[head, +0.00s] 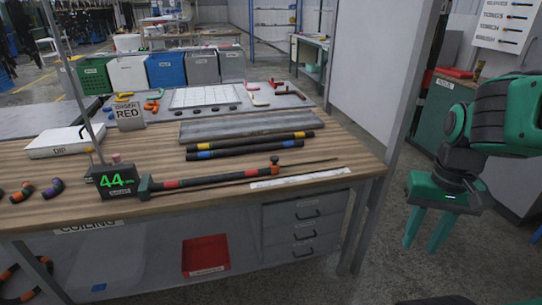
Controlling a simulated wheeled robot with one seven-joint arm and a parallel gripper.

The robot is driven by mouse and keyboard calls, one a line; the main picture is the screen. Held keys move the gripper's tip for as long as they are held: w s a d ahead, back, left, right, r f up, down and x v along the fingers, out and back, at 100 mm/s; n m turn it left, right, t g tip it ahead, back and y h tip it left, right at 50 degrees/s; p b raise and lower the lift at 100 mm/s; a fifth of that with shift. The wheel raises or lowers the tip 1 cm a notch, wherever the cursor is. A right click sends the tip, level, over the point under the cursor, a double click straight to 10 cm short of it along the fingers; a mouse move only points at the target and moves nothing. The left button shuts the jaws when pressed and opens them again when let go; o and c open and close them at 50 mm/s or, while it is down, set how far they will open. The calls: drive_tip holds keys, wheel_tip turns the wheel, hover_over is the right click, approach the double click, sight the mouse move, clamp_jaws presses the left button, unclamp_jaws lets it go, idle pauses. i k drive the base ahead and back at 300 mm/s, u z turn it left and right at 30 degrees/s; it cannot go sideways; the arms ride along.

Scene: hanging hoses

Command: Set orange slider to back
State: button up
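My gripper (420,246) hangs at the right, beyond the bench's right end and well apart from the orange piece. Its two green fingers point down, apart, with nothing between them.
Floor is clear below my gripper.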

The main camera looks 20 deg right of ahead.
sight(276, 168)
drive_tip(key=u, duration=0.05)
drive_tip(key=i, duration=1)
drive_tip(key=z, duration=0.05)
